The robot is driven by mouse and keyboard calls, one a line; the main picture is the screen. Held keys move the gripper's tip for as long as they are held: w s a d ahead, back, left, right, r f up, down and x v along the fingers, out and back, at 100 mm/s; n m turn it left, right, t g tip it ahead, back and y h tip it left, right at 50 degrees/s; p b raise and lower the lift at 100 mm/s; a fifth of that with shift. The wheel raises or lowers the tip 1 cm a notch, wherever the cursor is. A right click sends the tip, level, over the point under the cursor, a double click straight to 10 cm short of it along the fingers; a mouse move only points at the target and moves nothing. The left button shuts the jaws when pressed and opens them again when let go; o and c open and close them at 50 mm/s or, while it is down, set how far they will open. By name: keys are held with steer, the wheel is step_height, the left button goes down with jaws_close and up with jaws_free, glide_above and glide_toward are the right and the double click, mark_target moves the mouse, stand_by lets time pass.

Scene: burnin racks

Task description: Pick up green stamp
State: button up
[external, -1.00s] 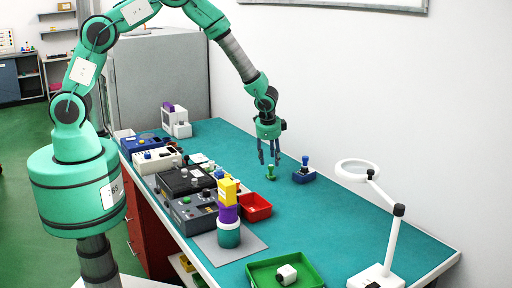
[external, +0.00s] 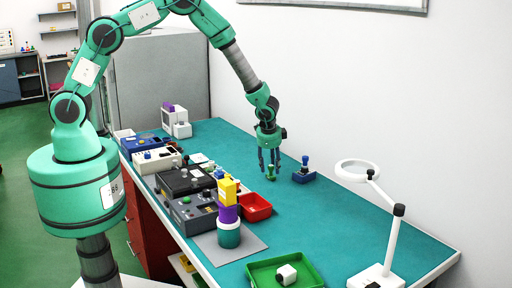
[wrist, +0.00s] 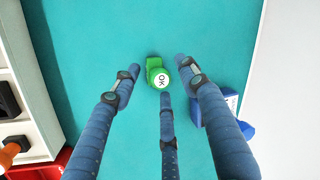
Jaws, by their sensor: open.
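The green stamp (external: 271,174) stands upright on the teal bench top.
A blue stamp on a blue block (external: 304,174) stands close to the right, partly behind a finger in the wrist view. A red tray (external: 256,208) lies nearer the camera. Instrument boxes (external: 185,180) line the left.

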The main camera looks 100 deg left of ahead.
mark_target(271, 166)
jaws_close()
steer(key=shift+r, duration=0.15)
step_height(271, 166, up, 10)
stand_by(0.7)
stand_by(0.4)
